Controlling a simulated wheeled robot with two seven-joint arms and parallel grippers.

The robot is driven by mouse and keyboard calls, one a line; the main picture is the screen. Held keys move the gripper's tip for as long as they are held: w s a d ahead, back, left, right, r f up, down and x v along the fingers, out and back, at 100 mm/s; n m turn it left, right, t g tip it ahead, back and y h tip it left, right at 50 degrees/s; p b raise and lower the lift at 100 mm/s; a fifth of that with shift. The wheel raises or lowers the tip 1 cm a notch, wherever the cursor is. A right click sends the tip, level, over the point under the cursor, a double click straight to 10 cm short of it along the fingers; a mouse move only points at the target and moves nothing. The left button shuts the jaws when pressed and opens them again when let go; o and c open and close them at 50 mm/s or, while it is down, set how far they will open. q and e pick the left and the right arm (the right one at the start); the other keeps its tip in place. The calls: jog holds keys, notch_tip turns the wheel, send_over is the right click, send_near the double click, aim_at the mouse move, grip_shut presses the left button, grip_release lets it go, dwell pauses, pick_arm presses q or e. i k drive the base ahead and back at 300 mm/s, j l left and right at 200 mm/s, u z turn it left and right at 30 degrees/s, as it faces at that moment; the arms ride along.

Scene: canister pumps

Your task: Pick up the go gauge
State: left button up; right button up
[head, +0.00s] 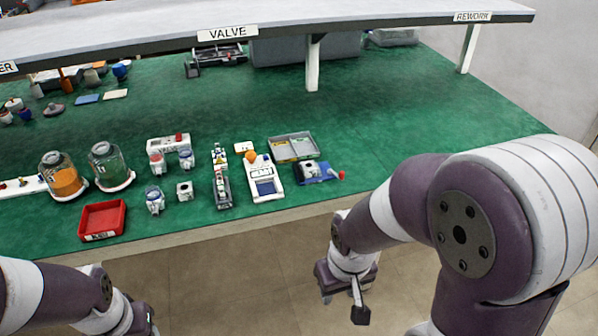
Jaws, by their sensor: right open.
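I cannot single out the go gauge for certain at this size. A grey two-part tray (314,147) on the green bench holds small yellowish and greenish pieces too small to name. My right gripper (343,306) is open and appears empty. It hangs in front of the bench's near edge, over the floor in the picture, apart from the tray. My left gripper (143,322) shows only in part at the bottom left, below the red bin; its fingers are not clear.
On the green bench (400,110) stand a blue fixture with a red knob (314,172), a white device with an orange ball (263,178), a grey clamp stand (222,188), jars and a red bin (102,220). A shelf labelled VALVE (227,33) overhangs the back. The bench's right side is clear.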

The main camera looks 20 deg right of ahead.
aim_at(219, 184)
jog(key=i+l+z, duration=0.3)
jog(key=i, duration=0.45)
jog(key=i+l+z, duration=0.15)
jog(key=i, duration=0.25)
jog(key=l, duration=0.1)
